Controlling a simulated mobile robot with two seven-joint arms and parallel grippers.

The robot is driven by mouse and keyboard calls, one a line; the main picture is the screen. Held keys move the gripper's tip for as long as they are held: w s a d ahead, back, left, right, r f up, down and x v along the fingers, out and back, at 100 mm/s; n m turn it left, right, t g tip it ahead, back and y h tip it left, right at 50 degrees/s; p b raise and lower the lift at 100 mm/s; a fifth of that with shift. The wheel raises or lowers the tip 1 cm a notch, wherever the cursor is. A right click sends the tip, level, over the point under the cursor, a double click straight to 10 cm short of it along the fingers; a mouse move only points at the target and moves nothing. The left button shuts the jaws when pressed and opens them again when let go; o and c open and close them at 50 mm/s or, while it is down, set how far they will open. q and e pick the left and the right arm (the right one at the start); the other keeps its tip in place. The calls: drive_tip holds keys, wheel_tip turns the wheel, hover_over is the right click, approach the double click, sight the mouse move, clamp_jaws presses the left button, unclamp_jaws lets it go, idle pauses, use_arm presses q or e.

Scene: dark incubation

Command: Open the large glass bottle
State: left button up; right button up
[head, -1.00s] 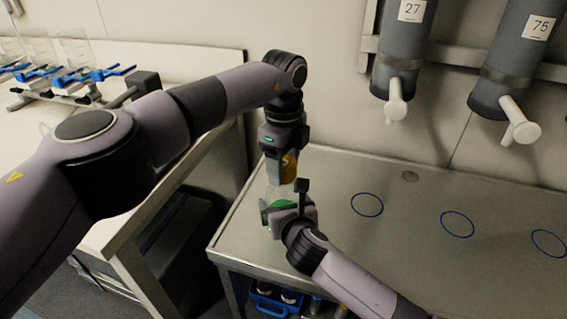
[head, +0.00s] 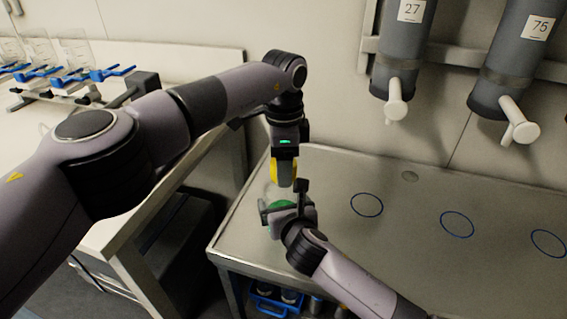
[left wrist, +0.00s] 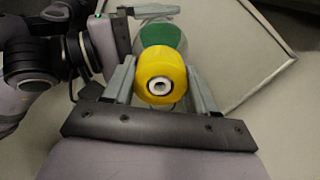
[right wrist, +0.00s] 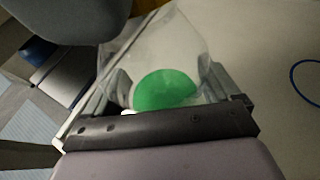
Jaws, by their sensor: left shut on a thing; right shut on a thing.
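The large glass bottle (head: 282,204) is clear, with green contents low inside, and stands near the left end of the metal table. It also shows in the right wrist view (right wrist: 160,50). Its yellow cap (left wrist: 160,77) has a pale round centre and shows in the head view (head: 284,174). My left gripper (head: 284,179) points down from above, shut on the yellow cap. My right gripper (right wrist: 168,88) is shut on the bottle's body from the front, a finger on each side. The bottle's neck is mostly hidden, so I cannot tell whether the cap still touches it.
The metal table (head: 400,235) is bare to the right, with several blue rings marked on it. Two grey cylinders (head: 403,50) with white taps hang on the wall. A white bench (head: 145,215) stands at the left, and a blue rack (head: 275,303) is below the table.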

use_arm(q)
drive_tip(key=shift+r, duration=0.1)
drive_tip(key=shift+r, duration=1)
drive_tip(key=shift+r, duration=2)
use_arm(e)
drive_tip(key=o, duration=1.8)
